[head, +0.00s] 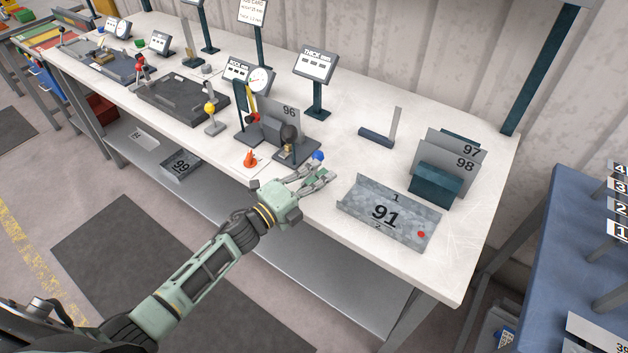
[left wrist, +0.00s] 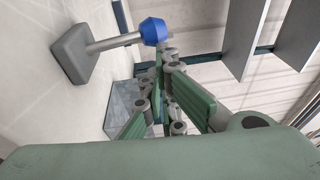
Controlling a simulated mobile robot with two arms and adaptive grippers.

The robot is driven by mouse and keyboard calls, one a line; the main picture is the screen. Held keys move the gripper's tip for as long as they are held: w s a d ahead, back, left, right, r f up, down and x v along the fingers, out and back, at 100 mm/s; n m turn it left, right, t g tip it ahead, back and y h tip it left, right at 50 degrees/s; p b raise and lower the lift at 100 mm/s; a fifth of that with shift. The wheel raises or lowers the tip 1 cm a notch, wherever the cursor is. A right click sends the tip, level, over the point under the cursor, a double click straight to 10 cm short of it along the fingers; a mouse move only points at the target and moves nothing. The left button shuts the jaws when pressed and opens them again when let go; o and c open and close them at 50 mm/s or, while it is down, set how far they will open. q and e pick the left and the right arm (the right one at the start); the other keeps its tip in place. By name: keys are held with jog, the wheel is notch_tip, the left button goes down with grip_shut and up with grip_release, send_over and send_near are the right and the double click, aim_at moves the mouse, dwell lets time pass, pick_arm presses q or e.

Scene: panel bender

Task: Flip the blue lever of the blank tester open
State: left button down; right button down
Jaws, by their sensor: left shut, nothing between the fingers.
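The blank tester (head: 268,138) stands on the bench with a dial gauge and a grey plate marked 96 in it. Its lever ends in a blue knob (head: 319,156) at the tester's right front. In the left wrist view the blue knob (left wrist: 154,31) sits on a grey rod that leans out from a dark grey block (left wrist: 75,52). My left gripper (head: 328,175) is shut and empty, just in front of the knob in the head view. In the left wrist view its fingertips (left wrist: 167,56) are close beside the knob; I cannot tell whether they touch. My right gripper is out of view.
A bent metal panel marked 91 (head: 352,207) lies right of my gripper. Plates 97 and 98 (head: 440,160) stand in a teal holder behind it. Bare bench top (head: 350,100) lies behind the tester.

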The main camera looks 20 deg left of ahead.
pick_arm(q)
jog(key=shift+w+d+r+b, duration=0.15)
jog(key=shift+w+b, duration=0.1)
jog(key=shift+w, duration=0.15)
jog(key=shift+w+d+r+b, duration=0.1)
jog(key=shift+w+b, duration=0.1)
jog(key=shift+w, duration=0.3)
